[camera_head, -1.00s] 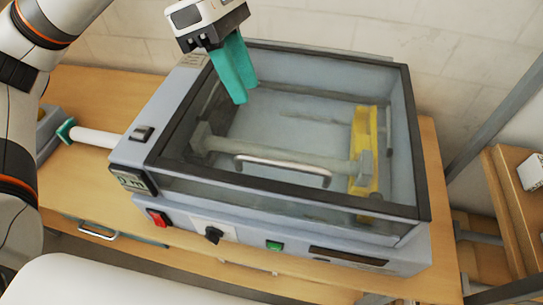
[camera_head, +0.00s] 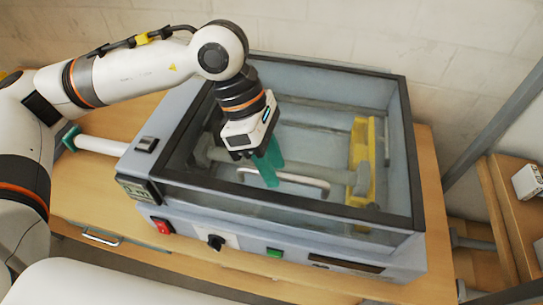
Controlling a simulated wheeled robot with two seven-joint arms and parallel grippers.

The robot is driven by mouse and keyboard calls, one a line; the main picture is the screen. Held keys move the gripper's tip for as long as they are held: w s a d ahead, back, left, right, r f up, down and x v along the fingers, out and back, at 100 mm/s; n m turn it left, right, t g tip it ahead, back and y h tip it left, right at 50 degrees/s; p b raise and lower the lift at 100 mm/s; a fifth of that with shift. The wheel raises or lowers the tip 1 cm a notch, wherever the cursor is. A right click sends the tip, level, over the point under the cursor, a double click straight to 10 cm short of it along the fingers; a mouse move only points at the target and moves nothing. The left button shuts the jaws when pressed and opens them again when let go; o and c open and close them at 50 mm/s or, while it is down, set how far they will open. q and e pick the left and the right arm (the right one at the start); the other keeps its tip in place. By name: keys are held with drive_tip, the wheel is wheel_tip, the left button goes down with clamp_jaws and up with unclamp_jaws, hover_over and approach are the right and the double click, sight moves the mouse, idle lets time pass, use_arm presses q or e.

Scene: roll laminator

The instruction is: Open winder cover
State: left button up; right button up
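The winder cover (camera_head: 330,212) is a clear lid with a dark frame on top of the grey laminator (camera_head: 290,250), and it lies closed. Its curved metal handle (camera_head: 300,180) runs along the front part of the lid. My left gripper (camera_head: 268,178) points down with its teal fingers at the left end of the handle. The fingers look close together and partly overlap the handle; whether they touch or clasp it I cannot tell. Through the clear lid I see a grey roller bar and a yellow bracket (camera_head: 358,160). My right gripper is not in view.
The laminator stands on a wooden table (camera_head: 105,205). Its front carries a red switch (camera_head: 161,226), a black knob (camera_head: 215,242) and a green button (camera_head: 274,252). A white roll (camera_head: 100,144) sticks out at left. A wall stands behind; a wooden shelf (camera_head: 515,215) is at right.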

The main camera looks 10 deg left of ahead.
use_arm(q)
clamp_jaws()
drive_tip(key=w+r+p, duration=0.3)
drive_tip(key=w+r, duration=0.2)
drive_tip(key=r, duration=0.6)
drive_tip(key=w+r+p, duration=0.4)
drive_tip(key=w+r, duration=0.1)
drive_tip(key=r, duration=0.6)
drive_tip(key=shift+r, duration=0.3)
drive_tip(key=shift+w, duration=0.1)
